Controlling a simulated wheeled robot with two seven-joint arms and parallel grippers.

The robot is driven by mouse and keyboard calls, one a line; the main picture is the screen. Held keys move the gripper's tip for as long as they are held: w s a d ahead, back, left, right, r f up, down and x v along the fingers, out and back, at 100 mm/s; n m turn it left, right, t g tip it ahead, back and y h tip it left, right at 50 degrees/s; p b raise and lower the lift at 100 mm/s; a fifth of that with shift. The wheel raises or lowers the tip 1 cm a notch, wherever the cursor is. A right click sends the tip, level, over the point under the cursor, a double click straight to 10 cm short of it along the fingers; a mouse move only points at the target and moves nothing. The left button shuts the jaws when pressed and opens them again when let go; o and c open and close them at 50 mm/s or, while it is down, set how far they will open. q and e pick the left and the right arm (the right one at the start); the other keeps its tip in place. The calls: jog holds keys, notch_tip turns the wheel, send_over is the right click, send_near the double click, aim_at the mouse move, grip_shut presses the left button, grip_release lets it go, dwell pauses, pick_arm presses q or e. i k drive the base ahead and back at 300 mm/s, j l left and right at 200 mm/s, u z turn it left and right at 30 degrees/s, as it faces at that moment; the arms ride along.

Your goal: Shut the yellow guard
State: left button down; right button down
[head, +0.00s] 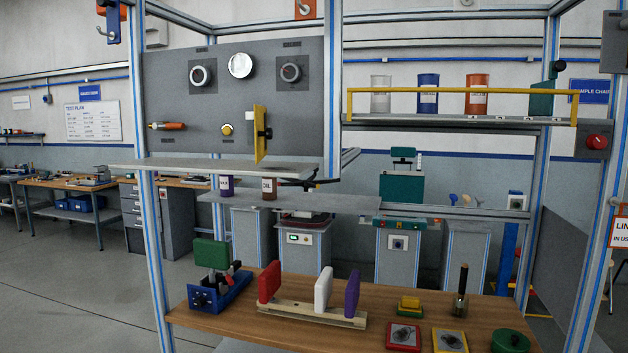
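The yellow guard (260,133) is a flat upright plate on the grey panel (190,95) at the upper left. It stands out from the panel, seen nearly edge-on, so it is open. A small black knob (268,134) sits on its right side. A round yellow button (226,129) is on the panel just left of the guard and is uncovered. The guard's hinge is too small to make out. Neither of my grippers is in view.
A light shelf (215,168) juts out below the panel. Dials and an orange-handled tool (168,126) are on the panel. A yellow rail (460,91) fronts a shelf of coloured cylinders at right. The wooden bench (240,318) below holds a blue vise (220,292) and coloured blocks.

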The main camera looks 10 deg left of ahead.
aim_at(262, 135)
jog(key=i+l+u, duration=0.15)
jog(key=u, duration=0.3)
jog(key=i+l+u, duration=0.1)
jog(key=l+u, duration=0.3)
jog(key=j, duration=0.1)
